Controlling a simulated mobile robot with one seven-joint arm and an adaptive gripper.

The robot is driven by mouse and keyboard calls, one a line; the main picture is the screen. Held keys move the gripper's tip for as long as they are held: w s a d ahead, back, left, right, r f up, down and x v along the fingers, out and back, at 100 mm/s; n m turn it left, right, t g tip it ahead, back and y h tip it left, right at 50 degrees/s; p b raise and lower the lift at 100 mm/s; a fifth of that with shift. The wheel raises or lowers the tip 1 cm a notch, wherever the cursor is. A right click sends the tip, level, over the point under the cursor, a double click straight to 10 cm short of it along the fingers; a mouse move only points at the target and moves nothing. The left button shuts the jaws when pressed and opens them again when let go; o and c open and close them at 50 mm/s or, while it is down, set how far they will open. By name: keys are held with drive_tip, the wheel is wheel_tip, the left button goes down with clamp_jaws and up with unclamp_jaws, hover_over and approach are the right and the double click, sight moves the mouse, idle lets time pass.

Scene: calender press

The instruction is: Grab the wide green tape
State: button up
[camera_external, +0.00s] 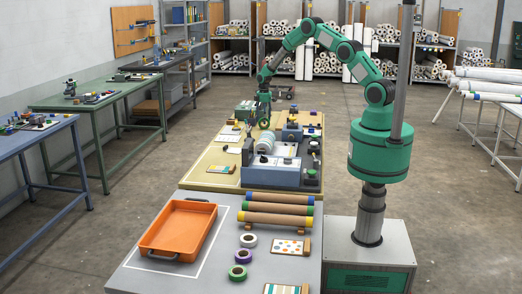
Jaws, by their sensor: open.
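A green tape roll (237,279) lies flat on the grey near table, close to its front edge. A purple-rimmed roll (243,262) and a white-grey roll (250,246) lie in a row behind it. My gripper (264,118) is far from these rolls, over the back part of the work tables beyond the press. It points down and is open. It is small and dark in the view, and I cannot make out anything between its fingers.
An orange tray (152,249) stands left of the rolls. Several brown tubes with coloured ends (277,220) lie behind them. A blue-grey roller press (270,176) stands between my gripper and the rolls. Dotted sample cards (290,247) lie to the right.

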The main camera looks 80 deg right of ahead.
idle(0.4)
drive_tip(key=c, duration=1.2)
drive_tip(key=shift+r, duration=0.15)
drive_tip(key=shift+c, duration=0.2)
drive_tip(key=shift+r, duration=0.9)
drive_tip(key=shift+s+a+r, duration=0.15)
drive_tip(key=shift+s+r, duration=0.1)
drive_tip(key=shift+r, duration=0.55)
drive_tip(key=s+a+r, duration=0.1)
drive_tip(key=s+a, duration=0.7)
drive_tip(key=s, duration=0.4)
drive_tip(key=shift+s+a+r, duration=0.2)
drive_tip(key=shift+s+a, duration=0.1)
drive_tip(key=shift+s, duration=0.1)
